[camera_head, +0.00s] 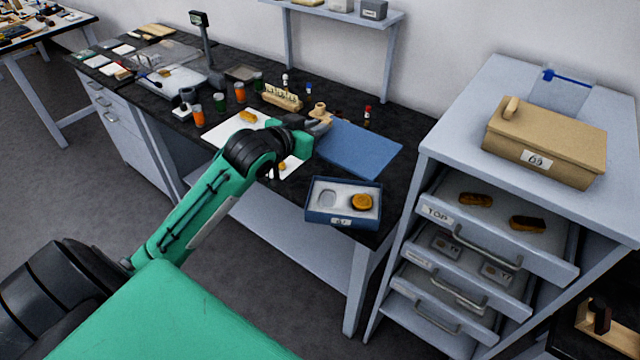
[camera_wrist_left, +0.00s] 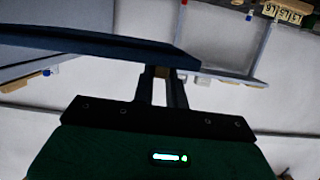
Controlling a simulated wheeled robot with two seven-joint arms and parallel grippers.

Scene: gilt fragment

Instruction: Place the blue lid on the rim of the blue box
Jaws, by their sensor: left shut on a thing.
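The blue lid (camera_head: 358,148) is a flat panel over the right part of the dark bench. My left gripper (camera_head: 322,122) is shut on it near its left end. In the left wrist view the lid (camera_wrist_left: 90,42) is a dark slab seen nearly edge-on, beside the fingers (camera_wrist_left: 162,85); the exact grip is partly hidden. The blue box (camera_head: 343,217) stands open at the bench's front right corner, nearer than the lid and apart from it. Inside are a pale insert with an empty round recess and an orange-brown round piece. My right gripper is not in view.
A grey drawer cabinet (camera_head: 432,165) stands right of the bench, its top drawer open, with a tan box (camera_head: 545,140) on top. Behind the lid are a wooden rack (camera_head: 282,97) and small bottles. A white sheet (camera_head: 222,132) and coloured cups lie left. A wall shelf (camera_head: 340,12) hangs above.

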